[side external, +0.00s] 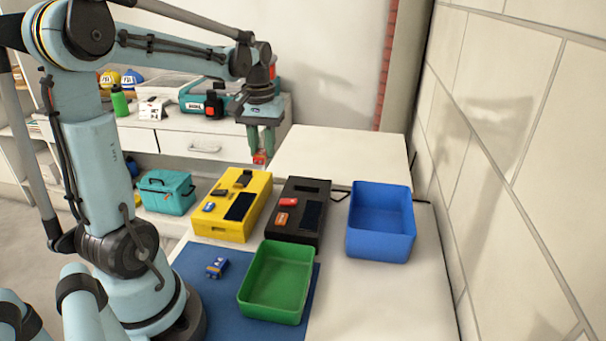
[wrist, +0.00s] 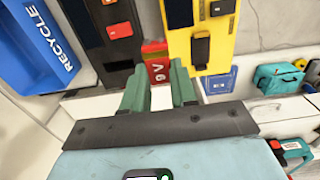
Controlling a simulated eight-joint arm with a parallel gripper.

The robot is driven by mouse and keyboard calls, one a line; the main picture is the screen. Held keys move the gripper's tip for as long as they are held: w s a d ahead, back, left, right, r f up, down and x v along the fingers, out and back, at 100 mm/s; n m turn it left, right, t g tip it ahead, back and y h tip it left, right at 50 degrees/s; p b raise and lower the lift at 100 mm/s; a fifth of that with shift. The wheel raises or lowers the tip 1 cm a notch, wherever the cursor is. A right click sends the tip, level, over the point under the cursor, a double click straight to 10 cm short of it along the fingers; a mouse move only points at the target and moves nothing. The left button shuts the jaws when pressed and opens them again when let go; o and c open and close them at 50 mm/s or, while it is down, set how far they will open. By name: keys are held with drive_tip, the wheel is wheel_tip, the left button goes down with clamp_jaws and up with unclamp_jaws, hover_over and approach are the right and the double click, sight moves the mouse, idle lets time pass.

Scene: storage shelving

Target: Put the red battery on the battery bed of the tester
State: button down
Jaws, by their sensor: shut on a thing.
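My gripper (side external: 260,150) is shut on the red battery (side external: 259,158), held in the air behind the testers. In the wrist view the red battery (wrist: 156,66), marked "9V", sits between the green fingers of my gripper (wrist: 158,84). The yellow tester (side external: 230,222) stands on the worktop with a dark panel, dark raised parts and a small blue part on top. The black tester (side external: 290,236) stands to its right, with red and orange parts on top. Both show in the wrist view, black (wrist: 92,20) left and yellow (wrist: 220,45) right. I cannot make out which recess is the battery bed.
A green bin (side external: 275,312) and a blue battery (side external: 217,267) are on the blue mat (side external: 205,300) in front. A blue bin (side external: 380,246), labelled "RECYCLE" in the wrist view, stands right of the black tester. A teal toolbox (side external: 166,196) is at left. The worktop's front right is clear.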

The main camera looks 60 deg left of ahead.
hover_over(245, 178)
wheel_tip(245, 178, down, 5)
drive_tip(key=shift+d+r, duration=0.1)
drive_tip(key=shift+d, duration=0.05)
drive_tip(key=shift+f, duration=2.1)
drive_tip(key=shift+f, duration=0.15)
drive_tip(key=c, duration=0.9)
unclamp_jaws()
wheel_tip(245, 178, up, 12)
drive_tip(key=d+f+m+t, duration=0.1)
drive_tip(key=d+m+t, duration=0.1)
drive_tip(key=d, duration=0.7)
drive_tip(key=d+f+m+t, duration=0.1)
drive_tip(key=d+m, duration=0.3)
drive_tip(key=d, duration=0.5)
drive_tip(key=d+f+m+t, duration=0.1)
drive_tip(key=d+m+t, duration=0.2)
drive_tip(key=d, duration=0.6)
drive_tip(key=shift+s+d+f+t, duration=0.15)
drive_tip(key=shift+d+f+t, duration=0.25)
drive_tip(key=shift+t, duration=0.2)
